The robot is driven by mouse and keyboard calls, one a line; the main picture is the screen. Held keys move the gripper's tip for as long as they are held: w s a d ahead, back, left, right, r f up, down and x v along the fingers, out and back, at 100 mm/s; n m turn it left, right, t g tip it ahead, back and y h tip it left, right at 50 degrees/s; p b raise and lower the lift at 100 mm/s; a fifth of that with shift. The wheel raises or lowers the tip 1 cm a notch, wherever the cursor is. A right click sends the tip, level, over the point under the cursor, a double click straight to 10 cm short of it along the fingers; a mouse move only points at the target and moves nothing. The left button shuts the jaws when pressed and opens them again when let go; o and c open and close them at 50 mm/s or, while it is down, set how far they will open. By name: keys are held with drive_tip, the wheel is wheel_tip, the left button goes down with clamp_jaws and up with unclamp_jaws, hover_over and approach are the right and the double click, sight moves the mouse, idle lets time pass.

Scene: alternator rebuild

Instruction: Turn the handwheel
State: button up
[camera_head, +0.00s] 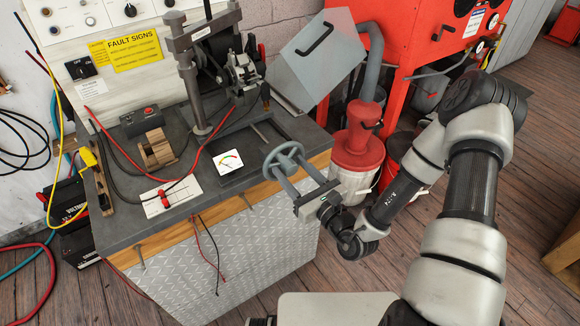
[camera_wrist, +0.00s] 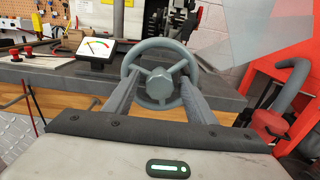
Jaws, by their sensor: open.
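The grey handwheel (camera_head: 284,159) has a round rim, spokes and a central hub. It stands at the front right corner of the workbench in the head view. In the wrist view the handwheel (camera_wrist: 161,74) is straight ahead, its hub facing me. My gripper (camera_head: 295,178) is open in front of the wheel, with its two fingers pointing at it. In the wrist view my gripper (camera_wrist: 158,98) has one finger on each side of the hub, over the lower part of the rim. I cannot tell whether the fingers touch the rim.
The workbench (camera_head: 130,243) carries a gauge (camera_head: 229,161), a wooden block (camera_head: 156,150), a metal stand (camera_head: 188,75) and loose leads. A red cabinet (camera_head: 395,40) and a red-topped vacuum (camera_head: 357,150) stand to the right, close to my arm.

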drive_tip(key=shift+w+a, duration=0.4)
drive_tip(key=shift+w, duration=0.15)
drive_tip(key=c, duration=1)
drive_tip(key=shift+c, duration=0.2)
drive_tip(key=shift+r+m+p, duration=0.15)
drive_tip(key=shift+m+p, duration=0.85)
drive_tip(key=shift+m, duration=0.1)
drive_tip(key=m+p, duration=0.2)
drive_tip(key=m, duration=0.1)
drive_tip(key=shift+d, duration=0.15)
drive_tip(key=shift+f+m+p, duration=0.2)
drive_tip(key=shift+m+p, duration=0.85)
drive_tip(key=shift+m, duration=0.85)
drive_tip(key=shift+f, duration=0.1)
